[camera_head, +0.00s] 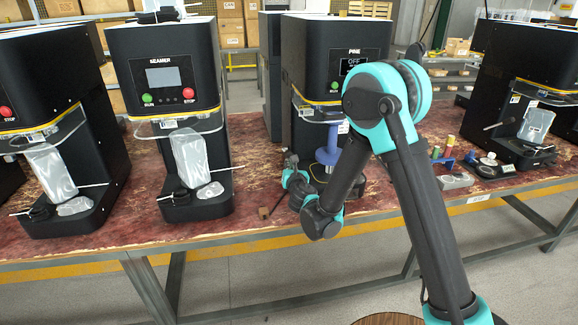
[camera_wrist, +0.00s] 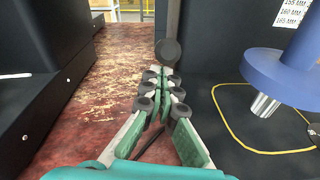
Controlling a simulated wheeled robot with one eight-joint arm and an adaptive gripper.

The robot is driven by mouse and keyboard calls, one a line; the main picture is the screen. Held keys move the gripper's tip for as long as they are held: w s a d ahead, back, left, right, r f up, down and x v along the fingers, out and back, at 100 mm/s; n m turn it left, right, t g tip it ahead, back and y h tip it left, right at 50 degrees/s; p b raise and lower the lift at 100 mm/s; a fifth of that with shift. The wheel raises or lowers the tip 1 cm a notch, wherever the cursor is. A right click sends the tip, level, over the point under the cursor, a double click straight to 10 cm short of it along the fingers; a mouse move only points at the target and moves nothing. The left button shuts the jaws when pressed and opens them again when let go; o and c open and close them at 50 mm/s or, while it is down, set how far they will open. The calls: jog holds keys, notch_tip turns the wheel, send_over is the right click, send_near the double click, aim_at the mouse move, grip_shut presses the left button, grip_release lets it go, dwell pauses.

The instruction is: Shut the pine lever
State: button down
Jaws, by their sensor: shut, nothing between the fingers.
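The PINE machine (camera_head: 335,75) is a black cabinet with a yellow stripe, and its display reads OFF. A dark upright rod with a round black knob (camera_wrist: 168,52), seemingly the pine lever, stands beside its black body in the wrist view. My gripper (camera_head: 291,164) is low at the left side of the machine. In the wrist view my gripper (camera_wrist: 163,80) has its green-padded fingers together and empty, with the tips just short of or at the knob. I cannot tell whether they touch. The lever is not clearly visible in the head view.
A blue spindle (camera_head: 328,150) hangs over the machine's base; it is close on the right in the wrist view (camera_wrist: 285,75). The SEAMER machine (camera_head: 165,75) stands to the left. Gauges (camera_head: 488,168) lie at right.

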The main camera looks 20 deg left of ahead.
aim_at(288, 153)
jog(key=shift+w+a+r+g+h, duration=0.1)
jog(key=shift+w+r+g+h, duration=0.25)
jog(key=shift+r, duration=0.4)
jog(key=shift+w+a+r+g+h, duration=0.15)
jog(key=shift+r+g, duration=0.3)
jog(key=shift+r, duration=0.35)
jog(key=shift+w+a+r+g+h, duration=0.1)
jog(key=shift+r+g+h, duration=0.1)
jog(key=shift+r+g, duration=0.4)
jog(key=shift+w+a+r, duration=0.15)
jog(key=shift+w+r, duration=0.1)
jog(key=shift+r, duration=0.3)
jog(key=shift+w+a+r, duration=0.15)
jog(key=shift+w+r, duration=0.05)
jog(key=shift+r, duration=0.3)
